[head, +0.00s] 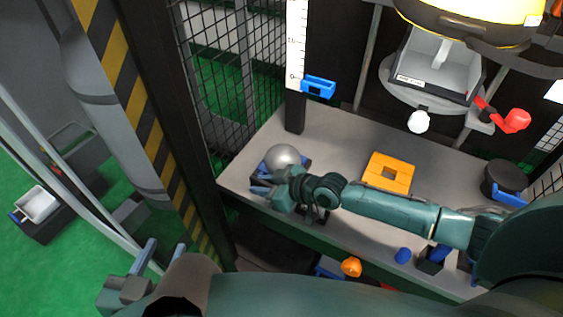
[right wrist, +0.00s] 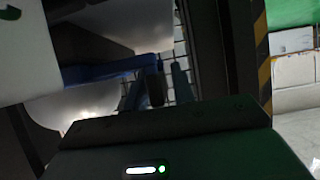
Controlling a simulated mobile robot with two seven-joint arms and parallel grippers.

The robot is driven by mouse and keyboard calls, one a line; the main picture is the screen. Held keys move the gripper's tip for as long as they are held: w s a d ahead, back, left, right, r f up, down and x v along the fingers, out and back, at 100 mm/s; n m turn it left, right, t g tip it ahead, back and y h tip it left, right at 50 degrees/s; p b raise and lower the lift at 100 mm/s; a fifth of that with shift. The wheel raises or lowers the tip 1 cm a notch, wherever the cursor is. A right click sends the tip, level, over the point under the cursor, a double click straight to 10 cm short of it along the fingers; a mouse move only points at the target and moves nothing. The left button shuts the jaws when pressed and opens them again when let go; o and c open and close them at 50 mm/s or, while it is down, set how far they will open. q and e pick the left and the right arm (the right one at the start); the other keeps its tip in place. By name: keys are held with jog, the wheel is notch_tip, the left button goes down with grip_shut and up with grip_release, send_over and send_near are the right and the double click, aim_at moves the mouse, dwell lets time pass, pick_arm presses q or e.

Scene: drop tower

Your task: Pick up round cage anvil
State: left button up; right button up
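A shiny grey rounded metal piece with blue parts at its base, which looks like the round cage anvil (head: 283,156), sits at the left end of the grey table. My right gripper (head: 264,184) is right at its near side, hiding part of its base. In the right wrist view, the right gripper's fingers (right wrist: 155,92) stand apart, with a small dark piece between or behind them. A blue bar (right wrist: 108,69) and a pale rounded surface show beside them; contact cannot be told. My left gripper (head: 160,256) is open and empty at lower left, away from the table.
The table (head: 330,150) also bears an orange square block (head: 388,172) and a black round piece (head: 503,178). A mesh fence (head: 225,70) and striped post (head: 130,85) stand at left. An orange knob (head: 351,267) and blue knob (head: 403,255) are near the front.

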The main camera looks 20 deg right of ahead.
grip_shut()
dwell(1.0)
jog(key=shift+w+r, duration=0.1)
jog(key=shift+r, duration=0.15)
